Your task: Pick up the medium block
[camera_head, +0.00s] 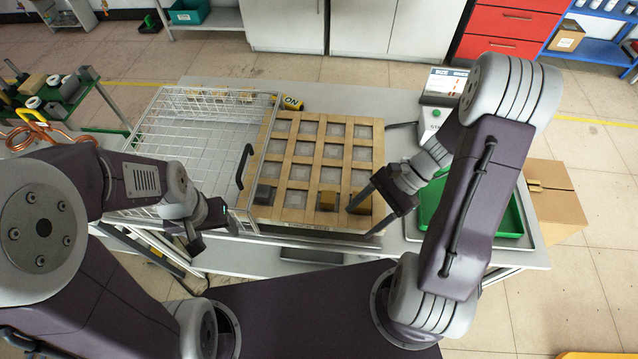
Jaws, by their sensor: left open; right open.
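A wooden grid tray (312,172) lies on the table, with three blocks in its front row. A dark grey block (265,194) is at the left, a small brass-coloured block (327,200) is near the middle, and another brown-gold block (360,203) is to its right. I cannot tell for sure which is the medium block. My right gripper (368,213) is open and empty, close to the right block and partly over the tray's front right corner. My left gripper (213,238) is open and empty, left of the tray over the wire basket's front edge.
A wire basket (190,110) with a dark handle stands left of the tray. A green bin (510,219) in a metal tray and a control box (433,118) are at the right. A cardboard box (556,205) stands beyond the table's right edge. Copper coils (40,133) are far left.

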